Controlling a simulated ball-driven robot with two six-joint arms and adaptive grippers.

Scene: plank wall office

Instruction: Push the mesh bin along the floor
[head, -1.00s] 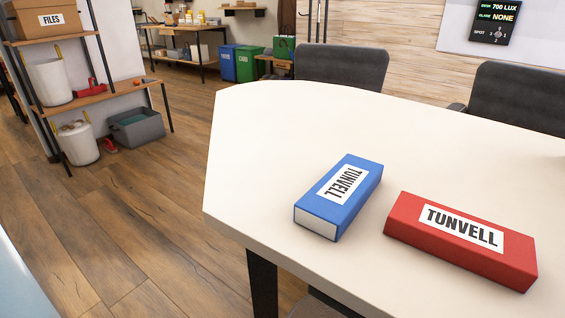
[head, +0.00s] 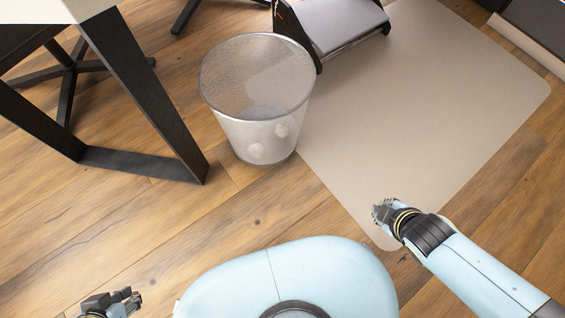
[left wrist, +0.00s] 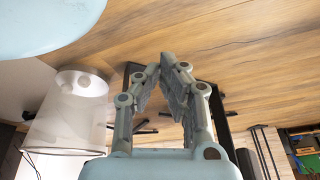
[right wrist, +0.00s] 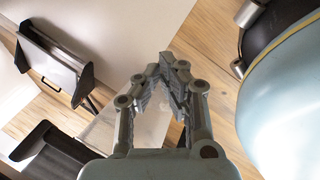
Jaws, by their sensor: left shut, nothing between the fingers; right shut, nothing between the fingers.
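The mesh bin (head: 240,132) stands upright on the floor, ahead of my base in the head view, with a few pale crumpled pieces inside. It also shows at the left of the left wrist view (left wrist: 66,118). My left gripper (head: 134,296) is low at the left of the head view, shut, empty and well apart from the bin. My right gripper (head: 378,213) is over the mat's near corner, shut, empty and apart from the bin. The shut fingers show in the left wrist view (left wrist: 174,62) and right wrist view (right wrist: 169,64).
A beige floor mat (head: 430,110) lies right of the bin, its edge close to the bin's base. A black table leg frame (head: 145,85) is to the left. Wood floor (head: 160,220) before the bin is clear.

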